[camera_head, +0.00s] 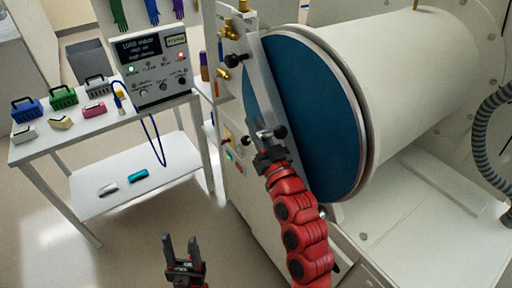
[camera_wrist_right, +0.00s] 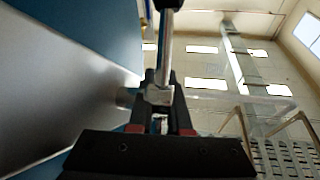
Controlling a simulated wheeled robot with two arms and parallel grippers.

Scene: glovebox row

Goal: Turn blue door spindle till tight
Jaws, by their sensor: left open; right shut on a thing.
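The round blue door (camera_head: 312,110) closes the end of the large white cylinder, with a grey bar (camera_head: 272,92) across its face. My right gripper (camera_head: 262,130) is at the middle of that bar, shut on the door spindle. Black knobs (camera_head: 281,132) of the spindle handle show beside the fingers. In the right wrist view the spindle (camera_wrist_right: 160,94) sits between my fingertips, and a metal rod rises from it to a black end. The gripper partly hides the spindle in the head view. My left gripper (camera_head: 181,246) is open and empty, low over the floor.
A white table (camera_head: 125,110) at left bears a control box (camera_head: 150,62), small coloured cases and blocks. Its lower shelf holds two small items. A grey ribbed hose (camera_head: 484,125) hangs at right. Floor between table and glovebox is clear.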

